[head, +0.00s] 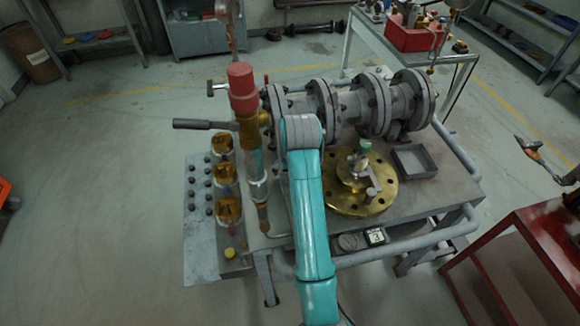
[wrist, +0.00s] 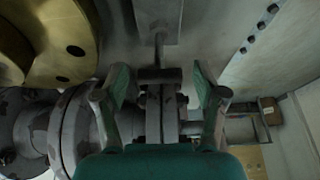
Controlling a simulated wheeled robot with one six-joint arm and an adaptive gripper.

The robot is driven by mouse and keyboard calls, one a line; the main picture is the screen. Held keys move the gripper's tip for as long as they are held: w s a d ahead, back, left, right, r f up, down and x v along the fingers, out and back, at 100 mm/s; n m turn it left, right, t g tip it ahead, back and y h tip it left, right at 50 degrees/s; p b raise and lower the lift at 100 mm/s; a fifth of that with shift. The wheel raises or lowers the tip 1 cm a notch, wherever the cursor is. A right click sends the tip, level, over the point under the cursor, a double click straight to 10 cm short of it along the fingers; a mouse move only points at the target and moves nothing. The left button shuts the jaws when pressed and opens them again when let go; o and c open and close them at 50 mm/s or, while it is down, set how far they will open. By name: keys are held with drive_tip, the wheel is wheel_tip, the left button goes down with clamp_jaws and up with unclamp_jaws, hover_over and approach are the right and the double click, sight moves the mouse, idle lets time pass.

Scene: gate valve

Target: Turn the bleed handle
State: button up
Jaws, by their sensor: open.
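My gripper (wrist: 160,76) is open in the wrist view, one finger on each side, and I see nothing held between the pads. A dark crossbar on a thin rod (wrist: 160,60) shows between the fingertips; I cannot tell whether they touch it. In the head view, my arm hides the gripper. A grey lever (head: 200,124) sticks out left from behind the red-capped column (head: 243,90). A smaller T-shaped bar (head: 217,87) lies farther back. I cannot tell for sure which one is the bleed handle.
The flanged grey pipe (head: 345,105) runs along the back of the bench (head: 440,195). A brass flange (head: 350,203) and a small grey tray (head: 414,161) sit on the right. The floor left of the bench is clear.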

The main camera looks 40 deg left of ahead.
drive_tip(key=shift+a+f, duration=0.1)
drive_tip(key=shift+f, duration=0.1)
drive_tip(key=c, duration=1.2)
drive_tip(key=shift+o, duration=0.2)
